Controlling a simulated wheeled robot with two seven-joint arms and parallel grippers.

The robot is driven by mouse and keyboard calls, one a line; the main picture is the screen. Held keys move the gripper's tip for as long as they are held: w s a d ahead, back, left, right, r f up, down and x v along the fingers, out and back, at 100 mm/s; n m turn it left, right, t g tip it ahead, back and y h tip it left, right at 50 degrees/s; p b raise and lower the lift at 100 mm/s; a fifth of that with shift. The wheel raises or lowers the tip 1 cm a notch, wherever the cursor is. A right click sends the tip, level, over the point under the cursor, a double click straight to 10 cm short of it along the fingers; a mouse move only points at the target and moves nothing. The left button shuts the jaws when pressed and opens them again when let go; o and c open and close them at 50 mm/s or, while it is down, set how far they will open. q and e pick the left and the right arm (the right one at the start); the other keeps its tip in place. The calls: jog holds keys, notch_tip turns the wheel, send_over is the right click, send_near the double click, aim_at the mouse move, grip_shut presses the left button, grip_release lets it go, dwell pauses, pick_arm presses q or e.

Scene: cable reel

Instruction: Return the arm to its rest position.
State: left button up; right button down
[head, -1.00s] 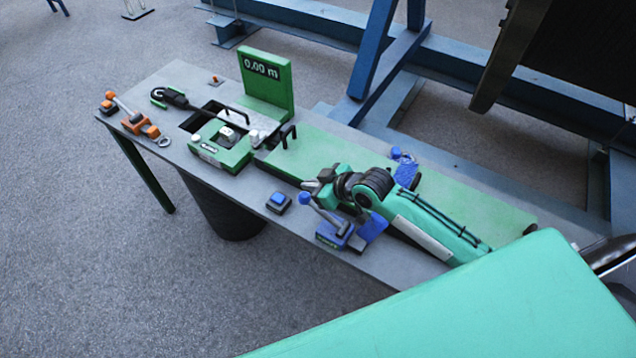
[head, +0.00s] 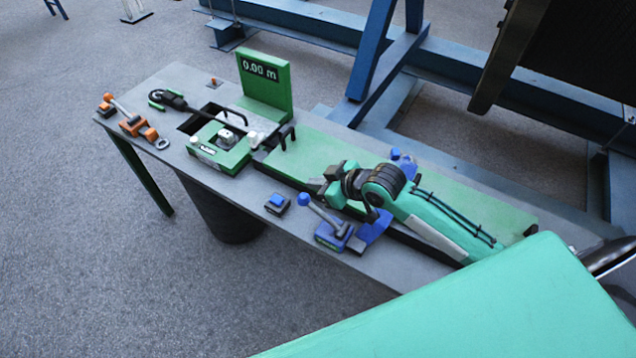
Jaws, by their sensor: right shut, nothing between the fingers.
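My right arm, teal with a dark wrist, reaches in from the lower right over the bench (head: 262,215). My right gripper (head: 316,185) is at its end, above the right half of the bench and the green strip (head: 455,193). Its fingers point left and it is shut and empty. The blue lever clamp (head: 333,234) stands just below the gripper in the picture. Part of another blue item (head: 403,160) shows behind my wrist. My left gripper is not in the head view.
A green display panel (head: 265,85) reading 0.00 m stands at the back. A green device (head: 218,150), a blue button (head: 278,203) and an orange lever clamp (head: 135,125) sit on the bench. A blue frame (head: 470,80) stands behind. The floor at left is clear.

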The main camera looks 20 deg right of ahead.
dwell(0.4)
jog(key=s+d+f+m+g+h, duration=0.2)
jog(key=s+f+m+g+h, duration=0.1)
jog(key=s, duration=1)
jog(key=s+d+f+m+g+h, duration=0.2)
jog(key=s+f+m+g+h, duration=0.1)
jog(key=s, duration=1.1)
notch_tip(320, 180, down, 31)
jog(key=s+d+f+g, duration=0.2)
jog(key=s+d+f, duration=0.1)
jog(key=s+f, duration=1.6)
jog(key=shift+s+d+f+n+h+b, duration=0.2)
jog(key=shift+f+n+h+b, duration=0.1)
jog(key=shift+f+n+b, duration=0.1)
